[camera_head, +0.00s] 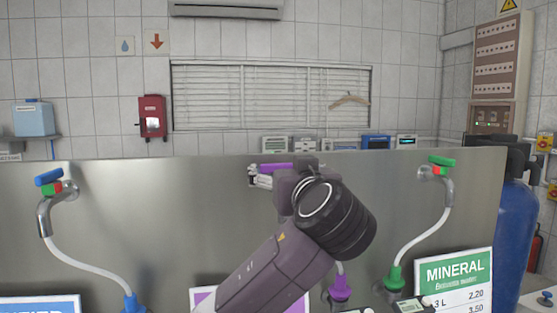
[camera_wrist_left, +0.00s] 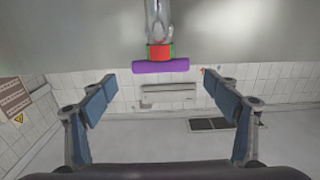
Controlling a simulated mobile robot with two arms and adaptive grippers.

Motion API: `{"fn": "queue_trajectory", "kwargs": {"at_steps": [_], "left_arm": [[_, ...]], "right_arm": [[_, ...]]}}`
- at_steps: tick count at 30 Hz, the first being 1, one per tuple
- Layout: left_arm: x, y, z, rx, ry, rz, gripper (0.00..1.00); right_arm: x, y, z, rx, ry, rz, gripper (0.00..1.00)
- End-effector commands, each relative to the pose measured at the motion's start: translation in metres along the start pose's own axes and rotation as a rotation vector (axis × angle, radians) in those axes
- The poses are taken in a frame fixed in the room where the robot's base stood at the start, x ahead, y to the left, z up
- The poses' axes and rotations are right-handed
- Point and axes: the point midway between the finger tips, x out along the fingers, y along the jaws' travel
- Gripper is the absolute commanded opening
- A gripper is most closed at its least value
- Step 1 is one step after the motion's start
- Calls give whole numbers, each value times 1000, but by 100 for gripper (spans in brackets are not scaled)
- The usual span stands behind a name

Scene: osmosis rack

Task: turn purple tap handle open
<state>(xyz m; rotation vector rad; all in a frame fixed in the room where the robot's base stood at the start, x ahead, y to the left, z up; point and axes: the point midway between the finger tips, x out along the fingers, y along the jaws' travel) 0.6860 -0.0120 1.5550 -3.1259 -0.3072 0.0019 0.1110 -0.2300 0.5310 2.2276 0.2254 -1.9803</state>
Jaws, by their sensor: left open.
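The purple tap handle (camera_head: 277,166) shows at the middle of the steel panel, partly hidden behind my left gripper. In the left wrist view the purple handle (camera_wrist_left: 160,66) is a bar lying across the picture, with a red and green collar (camera_wrist_left: 160,52) and a metal tap (camera_wrist_left: 158,20) above it. My left gripper (camera_wrist_left: 159,80) is open, with one blue-padded finger to each side of the handle. The handle lies centred near the fingertip line, and neither finger appears to touch it. My left arm hides most of the tap in the head view. My right gripper is not in view.
A blue-handled tap (camera_head: 48,177) is at left and a green-handled tap (camera_head: 442,161) at right, both with white hoses. The steel panel (camera_head: 150,200) spans the front. A purple connector (camera_head: 340,290) is below my arm.

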Motion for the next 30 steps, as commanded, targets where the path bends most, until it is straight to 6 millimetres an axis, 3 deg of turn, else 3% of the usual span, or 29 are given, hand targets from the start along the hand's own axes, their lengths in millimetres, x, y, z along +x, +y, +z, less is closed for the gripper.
{"fn": "queue_trajectory", "kwargs": {"at_steps": [1, 8, 12, 18, 23, 30], "left_arm": [[10, -2, -5, 3, -2, -4, 81], [42, -1, -4, 3, -2, -3, 81], [54, -1, -2, 2, -1, -3, 81], [58, 0, 0, 0, -1, 0, 81], [58, 0, 0, 0, -1, 0, 81], [58, -1, 0, 0, -1, -1, 56]], "right_arm": [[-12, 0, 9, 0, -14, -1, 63], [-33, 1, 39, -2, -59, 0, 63], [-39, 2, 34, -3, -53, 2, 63], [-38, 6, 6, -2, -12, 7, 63], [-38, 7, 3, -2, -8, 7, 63], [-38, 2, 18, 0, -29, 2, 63]]}}
